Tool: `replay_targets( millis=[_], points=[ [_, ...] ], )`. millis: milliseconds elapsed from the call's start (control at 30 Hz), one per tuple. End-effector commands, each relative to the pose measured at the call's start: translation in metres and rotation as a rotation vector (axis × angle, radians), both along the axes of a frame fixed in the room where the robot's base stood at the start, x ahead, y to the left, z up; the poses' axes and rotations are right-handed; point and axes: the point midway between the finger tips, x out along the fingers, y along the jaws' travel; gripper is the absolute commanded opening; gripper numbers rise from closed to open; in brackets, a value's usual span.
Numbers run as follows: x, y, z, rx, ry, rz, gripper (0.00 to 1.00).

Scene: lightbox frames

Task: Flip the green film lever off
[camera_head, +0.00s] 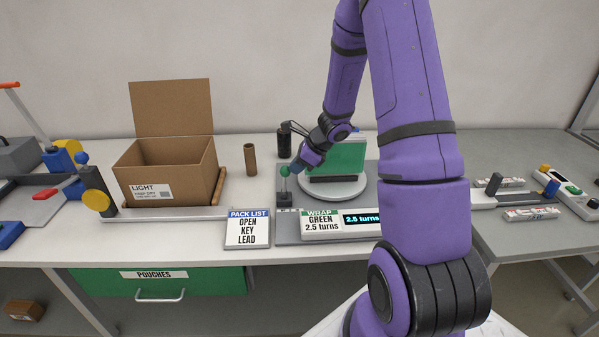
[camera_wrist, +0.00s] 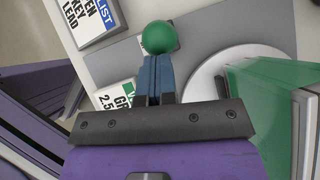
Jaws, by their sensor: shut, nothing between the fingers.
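The green film lever (camera_head: 284,171) stands at the left end of a grey wrap station, its round knob on a short stalk that looks about upright in the head view. In the wrist view its green ball (camera_wrist: 158,37) sits right at my fingertips and its stalk is hidden. My gripper (camera_head: 294,168) is shut and empty, reaching down from the right with its blue fingers (camera_wrist: 157,70) together beside the knob. I cannot tell whether they touch it. A green block (camera_head: 340,157) stands on the round turntable (camera_head: 335,192) just right of my gripper.
The wrap sign (camera_head: 321,225) and a 2.5 turns display (camera_head: 361,219) stand in front. A dark cylinder (camera_head: 284,143) stands behind the lever.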

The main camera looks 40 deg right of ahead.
Motion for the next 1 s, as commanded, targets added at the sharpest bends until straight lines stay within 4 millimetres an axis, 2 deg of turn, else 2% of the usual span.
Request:
replay_targets(
  millis=[167, 600, 1000],
  points=[
    [0.009, 0.014, 0.004, -0.103, 0.066, 0.007, 0.0],
    [0.026, 0.04, 0.006, -0.091, 0.063, 0.001, 0.0],
    [0.032, 0.048, 0.005, -0.091, 0.063, 0.001, 0.0]
  ],
)
